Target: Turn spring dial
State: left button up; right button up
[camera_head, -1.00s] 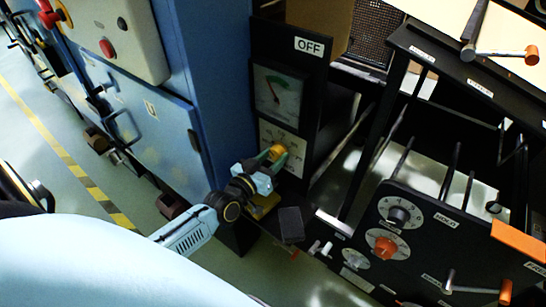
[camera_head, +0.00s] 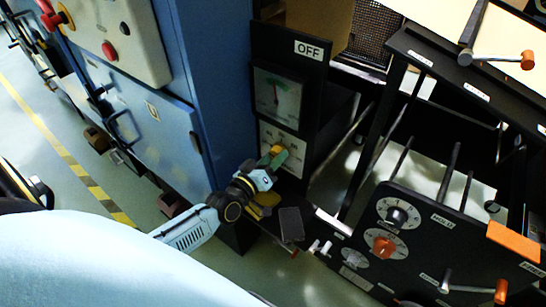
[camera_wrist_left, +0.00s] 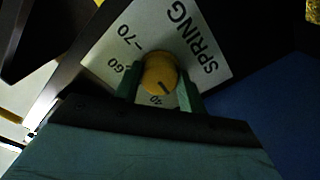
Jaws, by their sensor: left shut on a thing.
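The spring dial is a yellow round knob (camera_head: 276,151) on a white scale plate (camera_head: 291,146), low on the black panel beside the blue cabinet. My left gripper (camera_head: 275,159) is shut on the knob, its green fingers on either side. In the left wrist view the knob (camera_wrist_left: 159,72) sits between the fingers of the left gripper (camera_wrist_left: 160,88). Its dark mark points down and slightly right. The plate (camera_wrist_left: 203,58) reads SPRING, with 70 and 60 legible and a lower number partly hidden. My right gripper is not in view.
A gauge (camera_head: 277,96) with a needle is above the dial, under an OFF label (camera_head: 308,49). A black control panel (camera_head: 430,245) with several knobs and levers stands at right. The blue cabinet (camera_head: 165,125) is close on the left.

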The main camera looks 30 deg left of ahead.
pick_arm(q)
jog(key=shift+r+n, duration=0.15)
jog(key=shift+n, duration=0.45)
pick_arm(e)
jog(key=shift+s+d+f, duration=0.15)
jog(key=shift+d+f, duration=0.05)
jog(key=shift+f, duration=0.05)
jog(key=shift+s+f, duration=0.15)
pick_arm(q)
jog(key=shift+w, duration=0.1)
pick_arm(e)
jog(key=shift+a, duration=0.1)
pick_arm(q)
jog(key=o, duration=0.8)
jog(key=shift+o, duration=0.8)
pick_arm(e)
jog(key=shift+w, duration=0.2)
pick_arm(q)
jog(key=s+a+p, duration=0.1)
jog(key=s+p, duration=0.2)
jog(key=s, duration=1)
jog(key=shift+s, duration=0.15)
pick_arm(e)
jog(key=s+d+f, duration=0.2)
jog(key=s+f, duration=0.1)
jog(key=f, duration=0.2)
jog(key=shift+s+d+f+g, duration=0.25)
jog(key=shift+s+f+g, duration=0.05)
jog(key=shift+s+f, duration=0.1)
